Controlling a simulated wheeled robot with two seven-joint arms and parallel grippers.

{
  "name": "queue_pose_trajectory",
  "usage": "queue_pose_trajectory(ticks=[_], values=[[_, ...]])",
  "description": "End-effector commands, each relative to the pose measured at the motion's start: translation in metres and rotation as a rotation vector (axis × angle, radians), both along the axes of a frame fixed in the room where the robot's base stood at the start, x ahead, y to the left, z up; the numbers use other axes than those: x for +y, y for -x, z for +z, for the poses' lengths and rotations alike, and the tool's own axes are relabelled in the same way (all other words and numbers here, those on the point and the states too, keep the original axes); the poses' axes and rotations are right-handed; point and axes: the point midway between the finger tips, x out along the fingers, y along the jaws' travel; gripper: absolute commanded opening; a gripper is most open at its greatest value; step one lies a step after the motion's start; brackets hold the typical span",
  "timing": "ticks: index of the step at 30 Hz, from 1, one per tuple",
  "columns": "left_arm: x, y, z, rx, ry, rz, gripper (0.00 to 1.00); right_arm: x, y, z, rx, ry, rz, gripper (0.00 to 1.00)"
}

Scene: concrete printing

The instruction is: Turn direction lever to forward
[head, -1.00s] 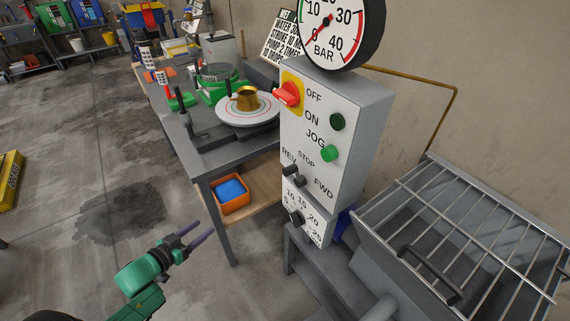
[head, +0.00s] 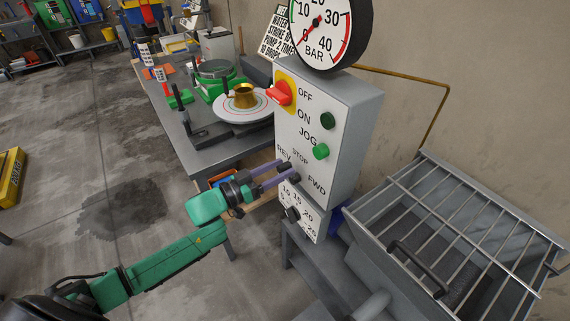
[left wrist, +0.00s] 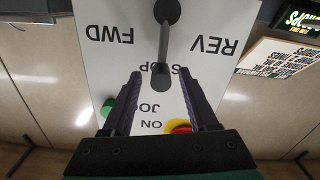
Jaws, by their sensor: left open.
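The direction lever (left wrist: 163,48) is a dark bar with a round knob at each end, on the white face of the control box (head: 313,150). In the left wrist view, which is upside down, it lies in line with the STOP label, between FWD and REV. In the head view the lever (head: 295,178) is partly hidden by my left gripper (head: 284,170). My left gripper is open in front of the panel. In the left wrist view its two fingers (left wrist: 162,76) stand on either side of the lever's near end, with gaps; contact is not visible. My right gripper is not in view.
A red switch (head: 280,93), a green JOG button (head: 321,152) and a dark ON button (head: 327,120) sit above the lever. A dial knob (head: 293,213) is below. A pressure gauge (head: 325,25) tops the box. A grated hopper (head: 450,230) stands right, a workbench (head: 200,150) left.

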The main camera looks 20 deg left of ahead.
Motion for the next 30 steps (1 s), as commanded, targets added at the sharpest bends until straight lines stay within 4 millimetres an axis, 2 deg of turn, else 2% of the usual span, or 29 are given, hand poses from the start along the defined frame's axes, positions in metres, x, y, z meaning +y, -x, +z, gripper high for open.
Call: queue_pose_trajectory(ticks=[4,12,14,15,17,30], values=[[-0.0114,-0.0141,0.0013,0.0,0.001,0.0,0.59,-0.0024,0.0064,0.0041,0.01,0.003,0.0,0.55],[-0.0135,-0.016,-0.0006,0.001,0.0,0.0,0.59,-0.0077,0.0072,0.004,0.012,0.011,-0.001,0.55],[-0.0134,-0.0159,-0.0005,0.001,-0.001,0.0,0.36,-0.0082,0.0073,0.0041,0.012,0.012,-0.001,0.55],[-0.0132,-0.0159,-0.0006,0.001,-0.001,0.0,0.21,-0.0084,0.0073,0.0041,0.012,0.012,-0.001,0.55],[-0.0132,-0.0158,-0.0006,0.001,-0.001,0.0,0.0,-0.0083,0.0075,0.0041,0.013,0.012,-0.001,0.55],[-0.0129,-0.0158,-0.0004,0.001,-0.001,0.001,0.0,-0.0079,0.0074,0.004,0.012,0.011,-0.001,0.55]])
